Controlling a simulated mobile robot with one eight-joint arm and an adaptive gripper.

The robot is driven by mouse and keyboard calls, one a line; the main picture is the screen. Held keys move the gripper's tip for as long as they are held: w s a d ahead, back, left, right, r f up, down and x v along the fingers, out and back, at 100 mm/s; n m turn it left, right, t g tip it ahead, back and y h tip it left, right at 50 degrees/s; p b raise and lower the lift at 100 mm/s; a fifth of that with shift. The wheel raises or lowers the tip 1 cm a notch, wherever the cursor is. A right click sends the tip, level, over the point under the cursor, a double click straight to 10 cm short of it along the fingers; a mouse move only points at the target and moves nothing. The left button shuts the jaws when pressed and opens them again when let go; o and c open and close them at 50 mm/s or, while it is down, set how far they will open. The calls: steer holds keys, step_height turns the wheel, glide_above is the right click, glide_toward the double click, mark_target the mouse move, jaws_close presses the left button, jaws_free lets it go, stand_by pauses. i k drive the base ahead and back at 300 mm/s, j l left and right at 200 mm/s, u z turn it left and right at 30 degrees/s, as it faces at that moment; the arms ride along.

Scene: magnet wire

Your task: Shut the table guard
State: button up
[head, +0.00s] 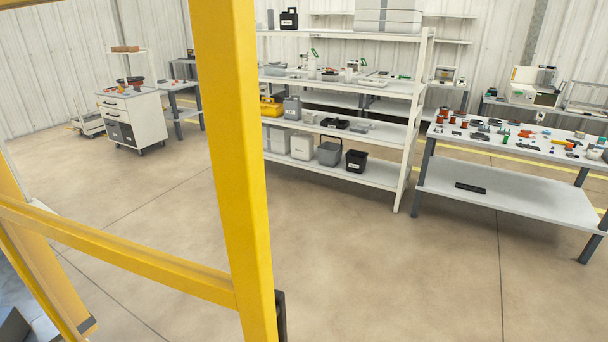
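A yellow frame stands close in front of me at the left of the head view. It has a thick upright post (232,150) and a slanting crossbar (120,252) that meets the post low down. A second yellow post (45,270) stands at the far left edge. A dark fitting (281,315) sits on the right side of the thick post near the bottom. I cannot tell whether this frame is the table guard, nor whether it is open or shut. My gripper is not in view.
A white shelf rack (390,182) with bins and bottles stands mid-room. A workbench (510,195) with spools and tools is at the right. A white drawer cart (135,112) stands back left. The concrete floor (400,280) between is clear.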

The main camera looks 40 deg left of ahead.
mark_target(223, 32)
steer(key=i+u, duration=0.15)
steer(key=i, duration=0.35)
steer(key=i+l+u, duration=0.1)
steer(key=i, duration=0.35)
steer(key=i+l+u, duration=0.15)
steer(key=i, duration=0.35)
steer(key=i+l+u, duration=0.1)
steer(key=i, duration=0.35)
steer(key=l+u, duration=0.15)
steer(key=u, duration=3.55)
